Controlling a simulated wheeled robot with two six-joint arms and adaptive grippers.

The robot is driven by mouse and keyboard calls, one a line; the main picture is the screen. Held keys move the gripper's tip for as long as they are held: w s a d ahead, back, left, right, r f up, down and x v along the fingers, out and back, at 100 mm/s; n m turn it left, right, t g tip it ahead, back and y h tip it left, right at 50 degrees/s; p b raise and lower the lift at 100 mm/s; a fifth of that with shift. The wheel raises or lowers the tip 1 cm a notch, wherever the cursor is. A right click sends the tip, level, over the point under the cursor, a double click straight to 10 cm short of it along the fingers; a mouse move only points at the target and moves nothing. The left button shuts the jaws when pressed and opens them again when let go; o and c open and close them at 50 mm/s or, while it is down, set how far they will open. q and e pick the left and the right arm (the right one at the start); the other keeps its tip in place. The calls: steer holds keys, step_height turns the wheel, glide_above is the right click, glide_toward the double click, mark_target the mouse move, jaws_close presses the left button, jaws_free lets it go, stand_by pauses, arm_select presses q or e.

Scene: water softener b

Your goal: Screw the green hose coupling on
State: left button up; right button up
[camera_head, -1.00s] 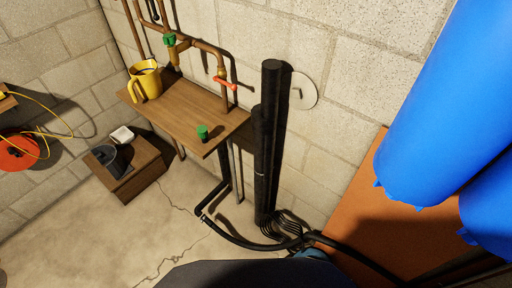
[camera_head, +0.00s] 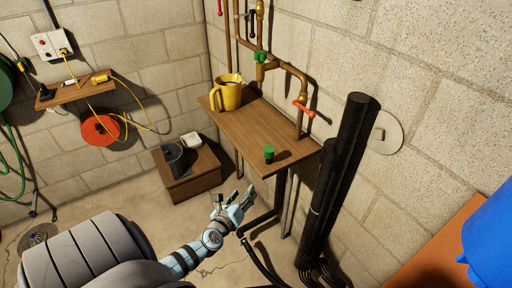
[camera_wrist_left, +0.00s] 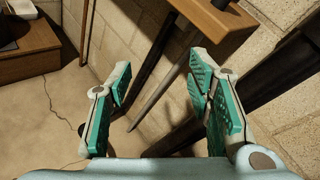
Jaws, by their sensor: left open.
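The green hose coupling (camera_head: 269,154) stands upright near the front right corner of the wooden wall shelf (camera_head: 254,128). A brass tap with a green handle (camera_head: 261,57) hangs from copper pipes above the shelf. My left gripper (camera_head: 245,197) is in front of and below the shelf, apart from the coupling. In the left wrist view my left gripper (camera_wrist_left: 160,100) is open and empty, with teal pads on both fingers. The shelf's underside edge (camera_wrist_left: 225,18) shows at the top of that view. My right gripper is not in view.
A yellow jug (camera_head: 228,95) stands at the shelf's left end. Black vertical pipes (camera_head: 340,165) stand right of the shelf. A low wooden box (camera_head: 188,178) is on the floor to the left. A blue cylinder (camera_head: 492,248) is at the far right. A dark hose runs below my gripper.

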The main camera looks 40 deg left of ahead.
mark_target(267, 156)
arm_select(q)
steer(key=w+d+r+m+t+h, duration=0.15)
steer(key=w+r+m+t, duration=0.25)
steer(key=r+m, duration=0.4)
steer(key=shift+n+y, duration=0.25)
steer(key=shift+n, duration=0.35)
steer(key=b+x, duration=0.1)
steer(key=x, duration=0.1)
steer(key=b+x, duration=0.1)
steer(key=x, duration=0.2)
steer(key=r+b+x, duration=0.1)
steer(key=x, duration=0.1)
steer(key=shift+w+d, duration=0.1)
steer(key=shift+w, duration=0.65)
steer(key=shift+c, duration=0.5)
steer(key=shift+s, duration=0.1)
jaws_close()
step_height(267, 156, up, 8)
steer(key=p, duration=0.7)
steer(key=shift+f, duration=0.2)
